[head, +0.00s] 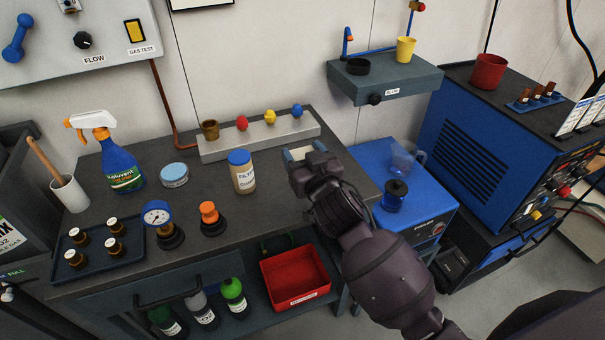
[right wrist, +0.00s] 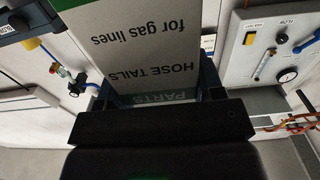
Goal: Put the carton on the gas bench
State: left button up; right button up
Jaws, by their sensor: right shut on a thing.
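The carton (right wrist: 150,60) is white with green ends and reads "HOSE TAILS for gas lines"; it fills the middle of the right wrist view, upside down. My right gripper (right wrist: 155,95) is shut on it, a finger on each side. In the head view my right gripper (head: 302,168) is over the right part of the gas bench (head: 265,210), and hides most of the carton; only a pale piece (head: 299,152) shows past it. I cannot tell whether the carton touches the bench top. My left gripper is not in view.
Near the carton stand a filter jar (head: 242,172) and a grey rack (head: 262,136) with coloured knobs. A gauge (head: 160,222), an orange-topped fitting (head: 211,218), a spray bottle (head: 115,155) and a tin (head: 174,175) stand further left. Bare top lies right of the fitting.

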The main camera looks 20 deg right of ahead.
jog(key=shift+f+b, duration=0.65)
jog(key=shift+f, duration=2)
jog(key=shift+f, duration=0.25)
jog(key=o, duration=1)
jog(key=shift+c, duration=0.2)
jog(key=shift+r, duration=0.1)
jog(key=shift+r, duration=0.1)
jog(key=s, duration=1.2)
jog(key=s+d+f+g, duration=0.3)
jog(key=s+f, duration=0.4)
jog(key=f, duration=0.3)
jog(key=s+d+f+g, duration=0.4)
jog(key=s+f, duration=0.4)
jog(key=f, duration=0.2)
jog(key=shift+d+f+n+h, duration=0.15)
jog(key=shift+d+n+h, duration=0.2)
jog(key=shift+d, duration=0.55)
